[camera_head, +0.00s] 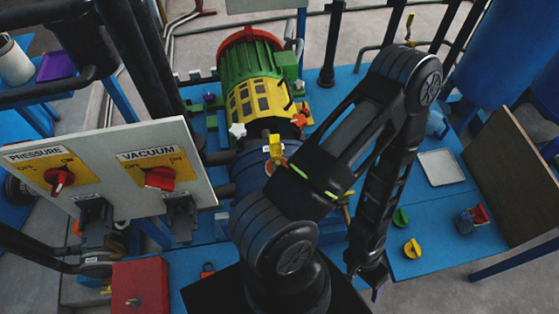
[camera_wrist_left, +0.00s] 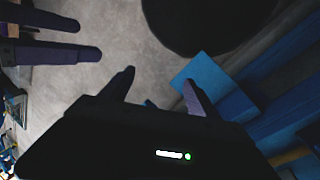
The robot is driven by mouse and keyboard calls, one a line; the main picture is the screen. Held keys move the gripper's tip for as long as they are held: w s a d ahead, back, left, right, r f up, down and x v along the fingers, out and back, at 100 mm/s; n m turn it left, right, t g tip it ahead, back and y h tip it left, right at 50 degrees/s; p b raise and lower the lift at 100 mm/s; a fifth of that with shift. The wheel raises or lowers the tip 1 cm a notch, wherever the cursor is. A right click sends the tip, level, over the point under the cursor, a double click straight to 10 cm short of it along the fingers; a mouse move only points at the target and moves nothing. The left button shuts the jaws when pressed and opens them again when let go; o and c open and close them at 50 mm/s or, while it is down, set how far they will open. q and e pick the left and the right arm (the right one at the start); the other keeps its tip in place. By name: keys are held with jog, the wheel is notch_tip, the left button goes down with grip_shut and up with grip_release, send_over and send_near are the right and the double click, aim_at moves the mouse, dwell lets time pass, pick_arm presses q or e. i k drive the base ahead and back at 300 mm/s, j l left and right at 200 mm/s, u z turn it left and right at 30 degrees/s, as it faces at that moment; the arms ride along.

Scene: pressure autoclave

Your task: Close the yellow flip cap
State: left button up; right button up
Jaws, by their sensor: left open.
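A small upright yellow part (camera_head: 276,148) stands on the pipework below the yellow-banded vessel (camera_head: 257,97) in the head view. A loose-looking yellow piece (camera_head: 412,248) lies on the blue table at the right. I cannot tell which of these is the flip cap. My left gripper (camera_head: 366,283) hangs near the table's front edge, away from both. In the left wrist view its two fingers (camera_wrist_left: 160,92) are apart with nothing between them. Two more dark fingers (camera_wrist_left: 72,40), seemingly my right gripper's, show apart at the upper left there.
A panel (camera_head: 105,165) with red pressure and vacuum knobs stands at the left. The blue table (camera_head: 455,250) at the right holds a green piece (camera_head: 400,217), a small red-topped item (camera_head: 472,219) and a pale tray (camera_head: 440,167). A brown board (camera_head: 510,165) leans beside it.

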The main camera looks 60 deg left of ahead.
aim_at(275, 148)
jog(key=i+l, duration=0.45)
jog(key=i+u, duration=0.1)
jog(key=u, duration=2.85)
